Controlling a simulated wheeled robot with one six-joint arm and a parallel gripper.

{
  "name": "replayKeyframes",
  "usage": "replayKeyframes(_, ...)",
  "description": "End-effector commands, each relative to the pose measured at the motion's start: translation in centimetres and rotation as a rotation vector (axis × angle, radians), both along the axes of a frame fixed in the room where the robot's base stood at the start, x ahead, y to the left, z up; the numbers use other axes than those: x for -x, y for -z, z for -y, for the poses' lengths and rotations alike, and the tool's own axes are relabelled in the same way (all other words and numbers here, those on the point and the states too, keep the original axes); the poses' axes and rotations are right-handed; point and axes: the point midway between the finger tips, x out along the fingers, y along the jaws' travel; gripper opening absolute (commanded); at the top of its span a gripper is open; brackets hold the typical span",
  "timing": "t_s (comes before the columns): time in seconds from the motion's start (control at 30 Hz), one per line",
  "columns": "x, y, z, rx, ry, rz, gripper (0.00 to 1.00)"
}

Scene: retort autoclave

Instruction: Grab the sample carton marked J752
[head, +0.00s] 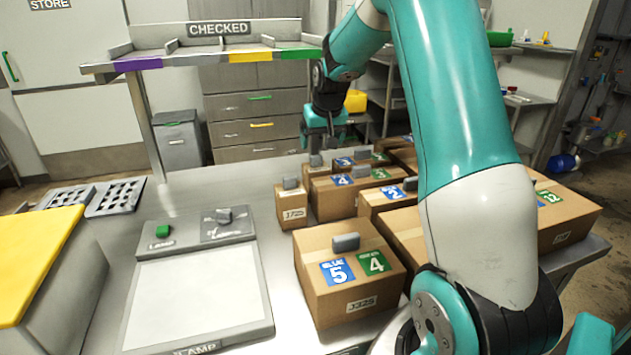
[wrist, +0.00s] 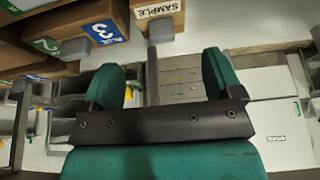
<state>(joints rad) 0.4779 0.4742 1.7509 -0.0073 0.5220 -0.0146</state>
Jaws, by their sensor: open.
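My gripper (head: 322,140) is at the far end of the cartons in the head view. In the wrist view its two green fingers (wrist: 160,80) stand wide apart with nothing between them. A carton labelled SAMPLE (wrist: 157,9) shows upside down at the top edge of the wrist view, beyond the fingertips, with a grey grip block beside it. In the head view a small brown carton (head: 292,214) with a grey block on top has a code label that looks like J725, too small to be sure. Another small carton (head: 313,171) stands behind it, just below my gripper; its code is not visible.
A large carton (head: 330,295) with blue 5 and green 4 labels stands in front. Several numbered cartons crowd the table's right side, partly behind my arm. A raised CHECKED shelf (head: 215,50) stands behind. Bare table lies left of the cartons.

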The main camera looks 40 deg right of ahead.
Motion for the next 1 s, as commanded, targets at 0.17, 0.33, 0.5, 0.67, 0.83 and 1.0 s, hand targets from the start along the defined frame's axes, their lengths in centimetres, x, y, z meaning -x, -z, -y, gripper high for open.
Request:
replayKeyframes(0.17,-1.1,3.1,0.4,-0.002,-0.002,-0.004,0.85)
replayKeyframes(0.33,-1.9,5.0,0.7,-0.002,-0.004,-0.003,0.85)
replayKeyframes(0.5,-2.3,6.2,0.9,-0.003,-0.005,-0.004,0.85)
replayKeyframes(0.67,-3.1,8.6,1.4,-0.003,-0.005,-0.004,0.85)
replayKeyframes(0.83,-3.6,10.0,1.6,-0.002,-0.005,-0.001,0.85)
replayKeyframes(1.0,-3.7,10.2,1.7,-0.002,-0.005,0.0,0.85)
